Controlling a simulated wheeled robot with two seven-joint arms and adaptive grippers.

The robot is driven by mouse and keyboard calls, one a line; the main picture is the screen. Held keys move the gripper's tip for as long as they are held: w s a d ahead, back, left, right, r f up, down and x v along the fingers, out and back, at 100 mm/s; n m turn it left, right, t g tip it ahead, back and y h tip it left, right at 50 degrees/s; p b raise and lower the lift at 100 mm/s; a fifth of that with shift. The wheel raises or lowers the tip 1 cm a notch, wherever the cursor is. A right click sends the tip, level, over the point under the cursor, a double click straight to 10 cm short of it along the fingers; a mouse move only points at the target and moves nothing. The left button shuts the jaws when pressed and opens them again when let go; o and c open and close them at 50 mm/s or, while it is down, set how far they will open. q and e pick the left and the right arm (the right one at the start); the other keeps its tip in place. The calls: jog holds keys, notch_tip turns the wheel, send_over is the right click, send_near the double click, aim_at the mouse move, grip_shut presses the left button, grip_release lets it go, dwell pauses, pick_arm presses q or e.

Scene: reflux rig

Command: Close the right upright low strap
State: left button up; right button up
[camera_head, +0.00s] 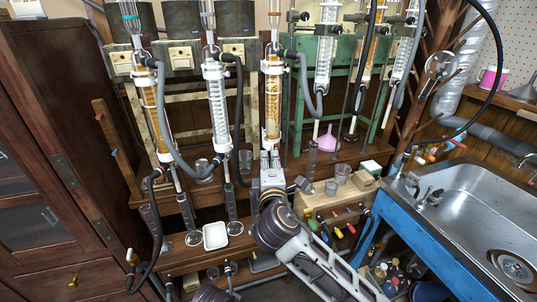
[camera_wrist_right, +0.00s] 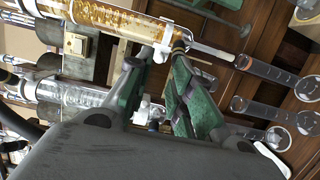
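The right upright of the front rig is a glass column (camera_head: 273,100) with amber packing. It stands nearly vertical in the head view and lies across the top left of the right wrist view (camera_wrist_right: 105,20). A pale strap (camera_wrist_right: 168,32) shows at its lower end in the right wrist view; I cannot tell whether it is closed. My right gripper (camera_head: 270,162) is just below that lower end. In the right wrist view its green-grey fingers (camera_wrist_right: 163,56) are apart, with tips close to the strap and nothing clearly held.
A clear coiled glass column (camera_head: 218,105) and another amber column (camera_head: 153,118) stand to the left with dark hoses. A white dish (camera_head: 215,236) lies on the lower shelf. The steel sink (camera_head: 470,205) is at right. Glassware crowds the bench.

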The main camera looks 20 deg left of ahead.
aim_at(268, 149)
jog(key=shift+b+x, duration=0.4)
jog(key=shift+x, duration=2.15)
grip_shut()
